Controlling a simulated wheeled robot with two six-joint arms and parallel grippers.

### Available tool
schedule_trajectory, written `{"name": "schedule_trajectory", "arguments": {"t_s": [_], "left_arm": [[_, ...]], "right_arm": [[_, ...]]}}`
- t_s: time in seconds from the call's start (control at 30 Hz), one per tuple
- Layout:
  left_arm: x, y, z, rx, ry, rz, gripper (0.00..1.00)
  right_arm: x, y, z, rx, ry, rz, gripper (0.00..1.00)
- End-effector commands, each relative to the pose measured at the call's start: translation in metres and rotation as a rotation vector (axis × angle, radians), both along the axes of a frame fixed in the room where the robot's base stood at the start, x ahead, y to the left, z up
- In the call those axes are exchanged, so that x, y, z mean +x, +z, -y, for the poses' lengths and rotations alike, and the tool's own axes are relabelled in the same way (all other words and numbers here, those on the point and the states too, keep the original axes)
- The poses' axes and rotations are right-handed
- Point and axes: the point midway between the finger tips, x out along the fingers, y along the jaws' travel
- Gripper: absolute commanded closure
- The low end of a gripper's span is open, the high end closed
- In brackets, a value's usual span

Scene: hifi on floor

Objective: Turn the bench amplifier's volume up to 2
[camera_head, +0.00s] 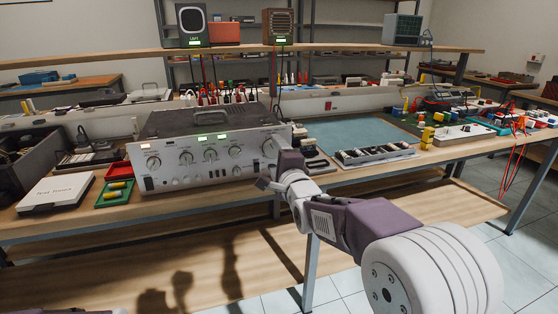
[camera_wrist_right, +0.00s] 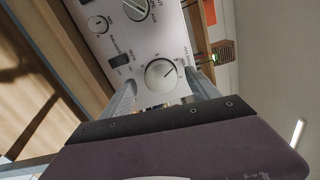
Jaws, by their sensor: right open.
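The bench amplifier (camera_head: 222,170) is a silver-fronted unit with a dark top, standing on the wooden bench left of centre. Its volume knob (camera_wrist_right: 161,74) is a round pale dial with a printed scale, clear in the right wrist view; I cannot read its setting for certain. In the head view my right arm partly covers that end of the panel. My right gripper (camera_head: 268,172) is open in front of the panel's right end. In the wrist view its fingers (camera_wrist_right: 163,97) lie to either side of the knob, with gaps; contact is not visible.
A white box (camera_head: 56,192) and a green tray (camera_head: 116,192) stand left of the amplifier. A grey parts tray (camera_head: 374,155) and a blue-green mat (camera_head: 362,134) lie to the right. Two small speakers (camera_head: 191,24) (camera_head: 281,25) stand on the shelf above.

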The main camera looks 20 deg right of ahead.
Motion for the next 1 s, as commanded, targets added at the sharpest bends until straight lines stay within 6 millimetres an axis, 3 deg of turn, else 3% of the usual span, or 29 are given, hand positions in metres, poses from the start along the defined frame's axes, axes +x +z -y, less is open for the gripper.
{"name": "schedule_trajectory", "arguments": {"t_s": [0.2,0.33,0.5,0.77,0.87,0.93,1.0], "left_arm": [[0.0,0.01,0.0,0.0,0.0,0.0,1.0],[0.0,0.012,0.0,0.0,0.0,0.0,1.0],[0.0,0.013,0.0,0.0,0.0,0.0,1.0],[0.0,0.012,0.0,0.0,0.0,0.0,1.0],[0.0,0.012,0.0,0.0,0.0,0.0,1.0],[0.0,0.012,0.0,0.0,0.0,0.0,1.0],[0.0,0.012,0.0,0.0,0.0,0.0,1.0]], "right_arm": [[-0.048,0.003,0.002,0.0,0.0,0.001,0.3],[-0.068,0.002,0.002,0.0,0.0,0.0,0.3],[-0.076,0.0,0.003,0.0,0.0,0.0,0.3],[-0.073,-0.008,0.002,-0.001,0.001,-0.017,0.3],[-0.074,-0.052,0.003,-0.013,-0.001,-0.136,0.3],[-0.085,-0.108,0.004,-0.132,0.014,-0.314,0.3],[-0.11,-0.169,0.005,-0.331,0.078,-0.525,0.3]]}}
